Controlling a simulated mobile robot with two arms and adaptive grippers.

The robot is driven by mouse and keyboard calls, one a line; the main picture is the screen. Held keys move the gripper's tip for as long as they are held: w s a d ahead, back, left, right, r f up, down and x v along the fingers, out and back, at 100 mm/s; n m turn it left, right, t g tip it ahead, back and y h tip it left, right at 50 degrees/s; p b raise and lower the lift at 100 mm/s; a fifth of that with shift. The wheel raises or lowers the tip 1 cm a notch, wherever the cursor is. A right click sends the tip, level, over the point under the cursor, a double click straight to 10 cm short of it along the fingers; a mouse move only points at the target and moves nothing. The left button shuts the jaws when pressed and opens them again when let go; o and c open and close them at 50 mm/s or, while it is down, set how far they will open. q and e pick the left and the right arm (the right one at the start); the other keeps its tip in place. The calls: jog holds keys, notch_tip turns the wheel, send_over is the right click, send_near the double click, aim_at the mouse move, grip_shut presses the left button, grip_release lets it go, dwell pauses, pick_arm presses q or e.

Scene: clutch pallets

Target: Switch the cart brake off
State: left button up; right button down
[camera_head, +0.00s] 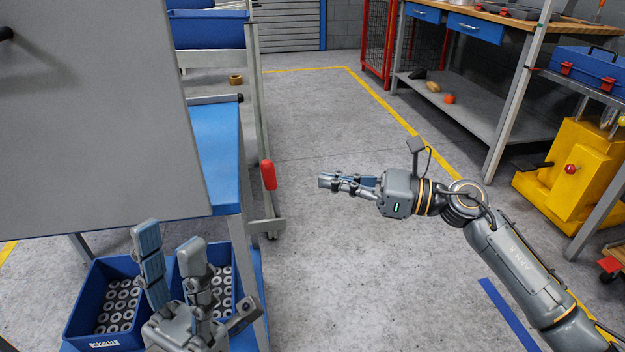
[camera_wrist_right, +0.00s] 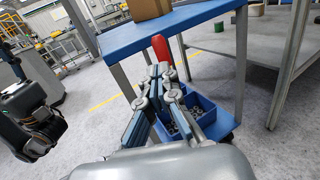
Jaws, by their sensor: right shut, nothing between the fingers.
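The cart brake lever has a red handle (camera_head: 268,175) standing upright at the right side of the cart, above a metal bracket near its post. It also shows in the right wrist view (camera_wrist_right: 161,49), just beyond my fingertips. The cart has a blue top (camera_head: 218,160) and grey legs. My right gripper (camera_head: 325,181) is shut and empty, pointing left toward the red handle with a gap between them. In the right wrist view its fingertips (camera_wrist_right: 163,72) overlap the lever's lower part. My left gripper (camera_head: 168,238) is open and empty, fingers up, in front of the blue bins.
A large grey panel (camera_head: 95,110) hides much of the cart at the left. Blue bins (camera_head: 105,335) with several metal rings sit low on the cart. A workbench (camera_head: 470,115) and a yellow machine (camera_head: 565,175) stand at the right. The floor between is clear.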

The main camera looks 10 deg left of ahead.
jog(key=d, duration=0.3)
jog(key=s+d, duration=0.1)
jog(key=d, duration=0.1)
jog(key=shift+d+r+p, duration=0.2)
jog(key=shift+d+p, duration=0.15)
jog(key=shift+p, duration=0.05)
